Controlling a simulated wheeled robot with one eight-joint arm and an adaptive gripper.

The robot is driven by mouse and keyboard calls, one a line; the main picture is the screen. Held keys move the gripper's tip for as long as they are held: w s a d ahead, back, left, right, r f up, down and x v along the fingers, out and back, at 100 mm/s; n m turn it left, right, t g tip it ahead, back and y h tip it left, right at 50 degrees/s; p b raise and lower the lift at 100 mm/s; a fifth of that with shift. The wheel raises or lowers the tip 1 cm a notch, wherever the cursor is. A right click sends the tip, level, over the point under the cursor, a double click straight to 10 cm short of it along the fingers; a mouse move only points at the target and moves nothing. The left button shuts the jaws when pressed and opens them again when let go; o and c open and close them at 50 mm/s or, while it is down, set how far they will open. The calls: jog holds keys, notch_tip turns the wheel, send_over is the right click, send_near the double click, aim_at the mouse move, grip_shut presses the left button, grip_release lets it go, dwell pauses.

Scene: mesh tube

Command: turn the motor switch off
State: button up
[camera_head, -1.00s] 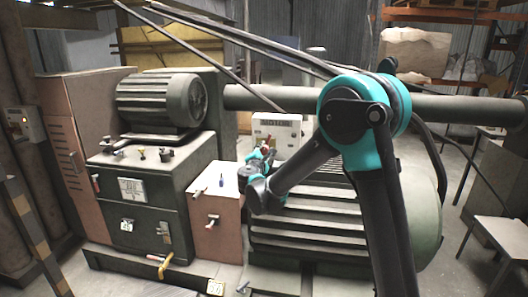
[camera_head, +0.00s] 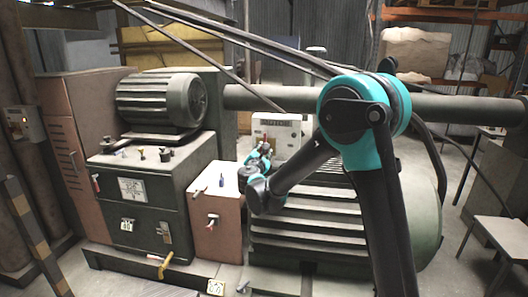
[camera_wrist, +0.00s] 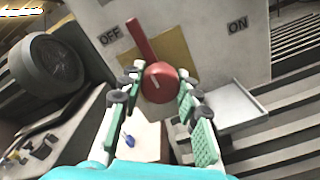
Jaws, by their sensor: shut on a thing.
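The motor switch is a red lever with a round red end (camera_wrist: 158,82) in the wrist view. Its arm leans up and left over a yellow plate (camera_wrist: 172,50), close to the OFF label (camera_wrist: 109,36). The ON label (camera_wrist: 238,25) is to the right. My gripper (camera_wrist: 157,90) is shut on the red end, one finger on each side. In the head view my gripper (camera_head: 258,162) is at the front of the pale switch box (camera_head: 275,128), and the arm partly hides the box and most of the lever.
A large ribbed motor (camera_head: 310,230) lies below and right of my gripper. A pinkish cabinet (camera_head: 216,225) and a dark green machine (camera_head: 135,200) stand to the left. A thick horizontal pipe (camera_head: 450,105) runs behind my arm.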

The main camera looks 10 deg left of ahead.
jog(key=o, duration=1.2)
jog(key=shift+c, duration=0.2)
jog(key=shift+s, duration=0.1)
jog(key=s, duration=1.2)
